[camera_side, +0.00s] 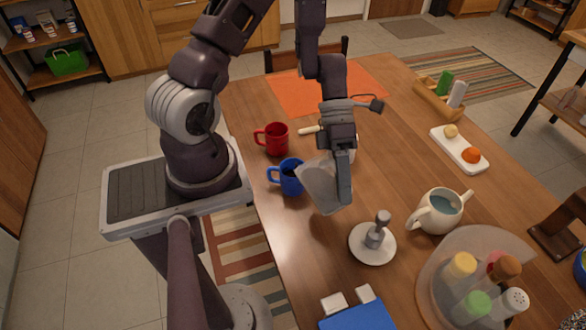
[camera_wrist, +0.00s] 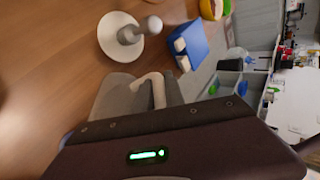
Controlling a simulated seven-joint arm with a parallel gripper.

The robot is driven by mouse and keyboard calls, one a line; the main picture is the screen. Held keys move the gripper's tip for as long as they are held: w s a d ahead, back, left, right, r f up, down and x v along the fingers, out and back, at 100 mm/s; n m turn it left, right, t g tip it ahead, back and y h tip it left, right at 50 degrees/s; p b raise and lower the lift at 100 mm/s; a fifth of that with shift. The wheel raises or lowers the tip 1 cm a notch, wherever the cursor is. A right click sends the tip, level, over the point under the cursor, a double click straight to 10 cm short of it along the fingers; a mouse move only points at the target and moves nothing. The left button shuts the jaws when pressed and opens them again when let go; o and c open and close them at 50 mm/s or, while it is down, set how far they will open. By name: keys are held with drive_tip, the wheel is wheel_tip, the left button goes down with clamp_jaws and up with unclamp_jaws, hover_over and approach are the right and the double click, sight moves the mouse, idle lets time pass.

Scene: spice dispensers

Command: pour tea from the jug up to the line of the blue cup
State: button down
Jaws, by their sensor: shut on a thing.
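A pale, translucent grey jug (camera_side: 318,187) hangs tilted above the table, with my gripper (camera_side: 343,188) shut on its handle side. In the wrist view the light handle (camera_wrist: 150,84) shows between the fingers, with part of the grey jug body (camera_wrist: 112,97) beside it. The blue cup (camera_side: 291,180) stands upright on the table, just left of the jug. The jug's left upper edge is close to the cup's rim; I cannot tell if they touch. The cup's inside looks dark; its line and tea level cannot be made out. No stream of tea is visible.
A red mug (camera_side: 274,139) stands behind the blue cup. A white round stand (camera_side: 372,244) with a grey knob is in front of the jug. A cream pot (camera_side: 436,211) with liquid, a spice carousel (camera_side: 432,286) and a blue box (camera_side: 357,318) are to the right and front.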

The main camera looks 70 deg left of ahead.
drive_tip(key=d+f+y, duration=0.1)
drive_tip(key=w+d+f+g+y, duration=0.1)
drive_tip(key=d+f+y, duration=0.1)
drive_tip(key=d+f+n+y, duration=0.1)
drive_tip(key=f+y, duration=0.1)
drive_tip(key=shift+w+d+f+g, duration=0.15)
drive_tip(key=shift+w+g, duration=0.1)
drive_tip(key=shift+g, duration=0.05)
wheel_tip(320, 180, up, 11)
drive_tip(key=d+n+g+y, duration=0.1)
drive_tip(key=y, duration=0.3)
drive_tip(key=shift+w+d+f+b, duration=0.2)
drive_tip(key=shift+w+d+b, duration=0.1)
drive_tip(key=shift+d+b, duration=0.1)
